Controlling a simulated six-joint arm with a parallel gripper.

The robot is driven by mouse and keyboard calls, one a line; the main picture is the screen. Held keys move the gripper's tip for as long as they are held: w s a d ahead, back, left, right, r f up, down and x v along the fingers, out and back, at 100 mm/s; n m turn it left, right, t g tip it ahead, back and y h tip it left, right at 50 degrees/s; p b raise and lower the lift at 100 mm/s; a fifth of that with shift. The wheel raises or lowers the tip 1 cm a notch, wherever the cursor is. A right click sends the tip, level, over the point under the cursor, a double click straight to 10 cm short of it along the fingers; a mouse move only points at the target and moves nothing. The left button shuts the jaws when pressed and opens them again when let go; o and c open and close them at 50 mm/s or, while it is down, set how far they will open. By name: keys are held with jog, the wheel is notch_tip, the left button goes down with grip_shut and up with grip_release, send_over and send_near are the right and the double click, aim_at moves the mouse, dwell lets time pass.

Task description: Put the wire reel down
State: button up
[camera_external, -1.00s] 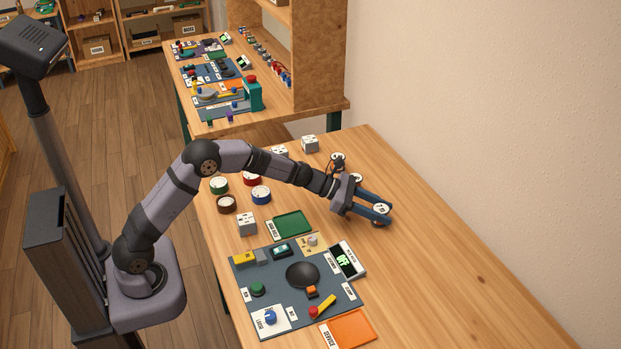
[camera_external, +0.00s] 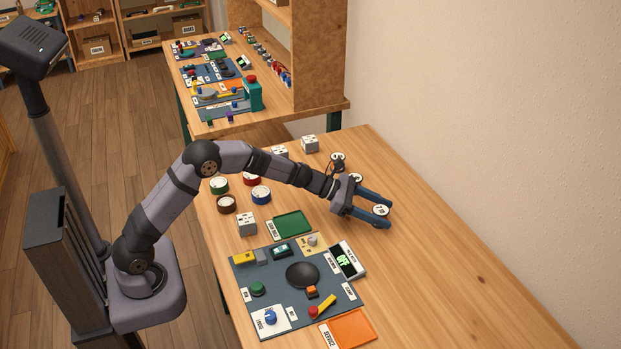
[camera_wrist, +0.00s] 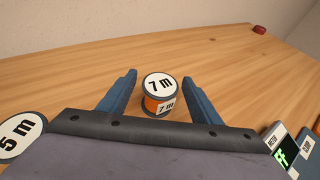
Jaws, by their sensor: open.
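The wire reel (camera_wrist: 158,95) marked "7 m", with a white top and orange sides, stands upright on the wooden table in the wrist view. In the external view its white top (camera_external: 381,210) shows between my fingertips. My gripper (camera_wrist: 160,92) is open, with one blue finger on each side of the reel and a visible gap to it on both sides. In the external view my gripper (camera_external: 389,214) is low over the table, and its near finger hides part of the reel's side.
A reel marked "5 m" (camera_wrist: 18,134) is at the left in the wrist view. Several coloured reels, one blue (camera_external: 261,194), sit left of my forearm. A green tray (camera_external: 292,224) and a dark panel (camera_external: 265,275) are in front. The table right of my gripper is clear.

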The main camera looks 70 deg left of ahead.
jog(key=b+v, duration=0.1)
jog(key=v, duration=1.1)
jog(key=shift+r, duration=0.1)
jog(key=shift+w+a+r+n, duration=0.1)
jog(key=shift+r+n, duration=0.15)
jog(key=shift+n, duration=0.15)
jog(key=a+r+n+t+y+p, duration=0.1)
jog(key=a+r+n+y+p, duration=0.4)
jog(key=n, duration=0.7)
jog(key=s+a+n+g+y+p, duration=0.1)
jog(key=s+n+g+y+p, duration=0.25)
jog(key=s+n+p, duration=0.65)
jog(key=s+d+n+g+p, duration=0.2)
jog(key=s+d+n+g, duration=0.1)
jog(key=s+n, duration=0.7)
jog(key=s+d+f+n+g+h+p, duration=0.1)
jog(key=s+d+n+g+p, duration=0.2)
jog(key=s+n, duration=0.7)
jog(key=s+d+g, duration=0.1)
jog(key=s+g, duration=0.1)
jog(key=s, duration=0.4)
jog(key=shift+d+f+g, duration=0.2)
jog(key=shift+f+g, duration=0.05)
jog(key=shift+g, duration=0.1)
